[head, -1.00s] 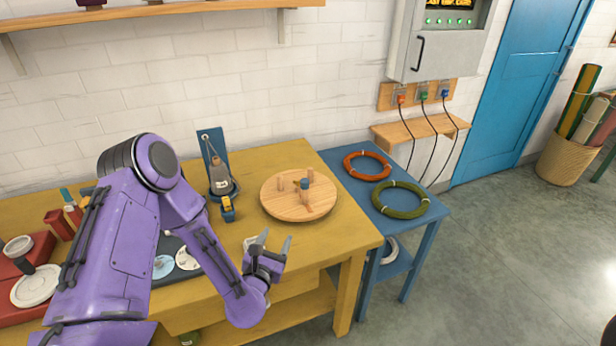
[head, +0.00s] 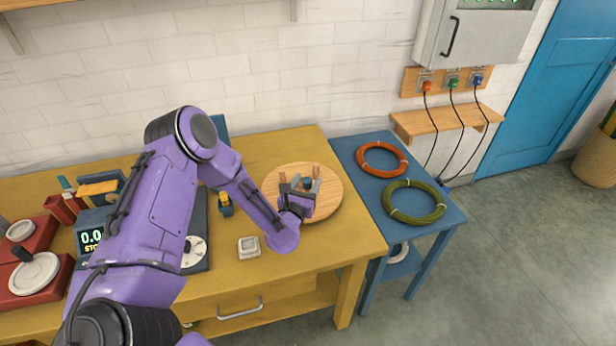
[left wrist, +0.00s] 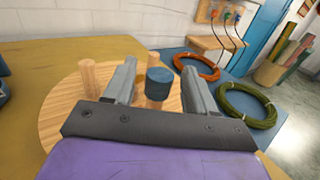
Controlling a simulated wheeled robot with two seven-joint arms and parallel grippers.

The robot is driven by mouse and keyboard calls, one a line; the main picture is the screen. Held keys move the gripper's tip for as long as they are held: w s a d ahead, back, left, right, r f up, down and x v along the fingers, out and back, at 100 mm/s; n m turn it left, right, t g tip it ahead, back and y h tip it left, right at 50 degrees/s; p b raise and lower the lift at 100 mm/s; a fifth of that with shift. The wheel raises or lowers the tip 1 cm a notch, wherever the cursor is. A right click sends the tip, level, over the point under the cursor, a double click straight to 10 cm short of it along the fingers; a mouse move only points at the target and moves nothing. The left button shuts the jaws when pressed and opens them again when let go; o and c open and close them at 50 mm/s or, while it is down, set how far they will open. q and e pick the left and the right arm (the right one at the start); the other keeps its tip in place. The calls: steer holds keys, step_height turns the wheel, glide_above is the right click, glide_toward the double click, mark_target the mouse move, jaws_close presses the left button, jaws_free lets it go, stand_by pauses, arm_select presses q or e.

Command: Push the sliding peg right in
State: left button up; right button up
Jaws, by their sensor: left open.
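A round wooden board (head: 331,204) lies on the yellow table and carries upright wooden pegs. One peg (left wrist: 87,78) stands at the left in the left wrist view. A blue-capped peg (left wrist: 159,82), seemingly the sliding peg, stands near the board's middle; its blue cap also shows in the head view (head: 307,184). My left gripper (head: 300,184) is over the board, open. In the left wrist view its two grey fingers (left wrist: 158,85) appear on either side of the blue cap, with gaps. The blue peg's lower part is partly hidden. My right gripper is not in view.
A small pale square block (head: 249,247) lies on the yellow table (head: 345,250) in front of the board. Orange (head: 382,158) and olive (head: 414,202) coils lie on the blue side table at right.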

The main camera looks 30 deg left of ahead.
arm_select(q)
steer(key=shift+w+a, duration=0.15)
steer(key=shift+w, duration=0.45)
steer(key=shift+r, duration=0.1)
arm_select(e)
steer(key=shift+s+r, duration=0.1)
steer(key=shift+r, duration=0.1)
arm_select(q)
steer(key=shift+s, duration=0.1)
jaws_close()
steer(key=shift+w+a, duration=0.2)
steer(key=shift+a, duration=0.05)
steer(key=shift+w+a+b, duration=0.65)
steer(key=shift+a+b, duration=0.05)
steer(key=shift+w+a, duration=0.1)
steer(key=shift+w, duration=0.05)
jaws_free()
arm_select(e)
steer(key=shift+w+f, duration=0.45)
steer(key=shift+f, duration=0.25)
